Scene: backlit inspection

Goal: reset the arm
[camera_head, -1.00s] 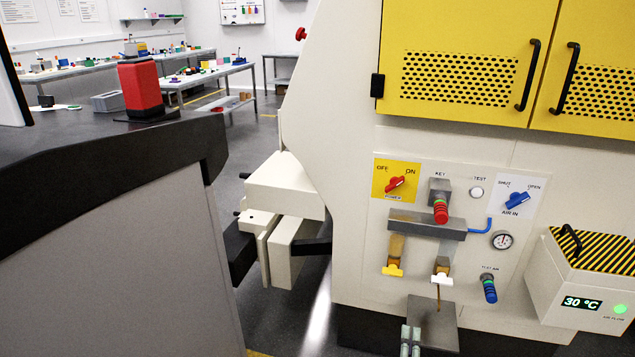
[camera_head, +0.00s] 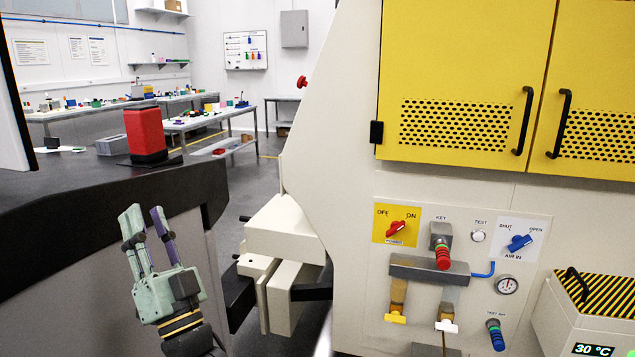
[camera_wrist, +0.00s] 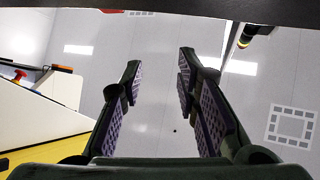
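My gripper (camera_head: 145,212) is in the lower left of the head view, raised with its fingers pointing up, in front of the dark-topped counter. Its pale green fingers stand apart with nothing between them. In the wrist view my gripper (camera_wrist: 160,68) shows two purple-padded fingers with a clear gap, facing a pale surface with bright light panels that looks like the ceiling.
A counter (camera_head: 60,197) with a red block (camera_head: 145,133) is at left. At right stands a cream machine with yellow doors (camera_head: 455,80), a red power switch (camera_head: 396,227), a blue air switch (camera_head: 519,243) and a striped-lid box (camera_head: 585,308). A cream vise-like part (camera_head: 285,230) juts out between them.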

